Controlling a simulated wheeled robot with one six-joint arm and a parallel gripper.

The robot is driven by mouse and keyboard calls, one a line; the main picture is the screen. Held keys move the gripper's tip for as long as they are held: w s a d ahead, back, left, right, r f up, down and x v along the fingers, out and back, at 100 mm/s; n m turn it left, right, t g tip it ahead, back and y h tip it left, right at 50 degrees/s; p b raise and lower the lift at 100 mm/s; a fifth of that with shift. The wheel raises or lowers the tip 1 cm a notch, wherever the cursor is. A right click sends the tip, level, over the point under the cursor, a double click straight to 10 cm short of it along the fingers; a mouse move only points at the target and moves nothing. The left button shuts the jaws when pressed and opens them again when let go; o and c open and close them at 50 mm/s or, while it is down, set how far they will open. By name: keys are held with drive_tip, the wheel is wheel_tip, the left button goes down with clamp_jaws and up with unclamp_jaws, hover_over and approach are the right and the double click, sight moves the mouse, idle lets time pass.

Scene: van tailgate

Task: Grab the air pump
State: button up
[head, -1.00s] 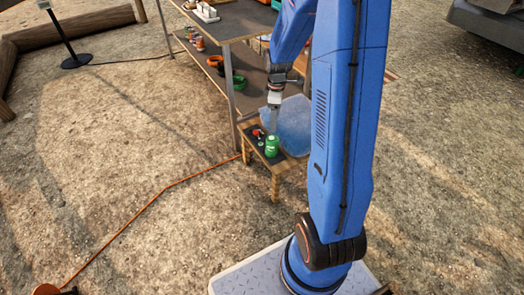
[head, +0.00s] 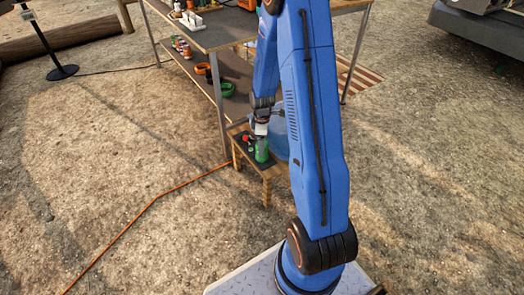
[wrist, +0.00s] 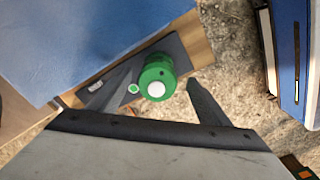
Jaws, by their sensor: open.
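A green cylinder with a white round top, which looks like the air pump (head: 262,153), stands upright on a small wooden stool (head: 267,177). In the wrist view the green pump (wrist: 157,77) is seen from above on the stool's dark top. My gripper (head: 262,139) is right above it, pointing down. In the wrist view my gripper (wrist: 160,84) is open, with one dark finger on each side of the pump. I cannot tell whether the fingers touch it. A small red item (head: 247,138) sits on the stool beside the pump.
A translucent blue bin (head: 282,138) is close behind the stool. A metal-legged workbench (head: 222,118) with a lower shelf of pots stands behind. An orange cord (head: 155,200) runs over the gravel, which is open on the left.

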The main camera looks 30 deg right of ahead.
drive_tip(key=shift+w+d+f, duration=0.1)
drive_tip(key=shift+w+f, duration=0.05)
drive_tip(key=shift+f, duration=2.55)
drive_tip(key=c, duration=1.5)
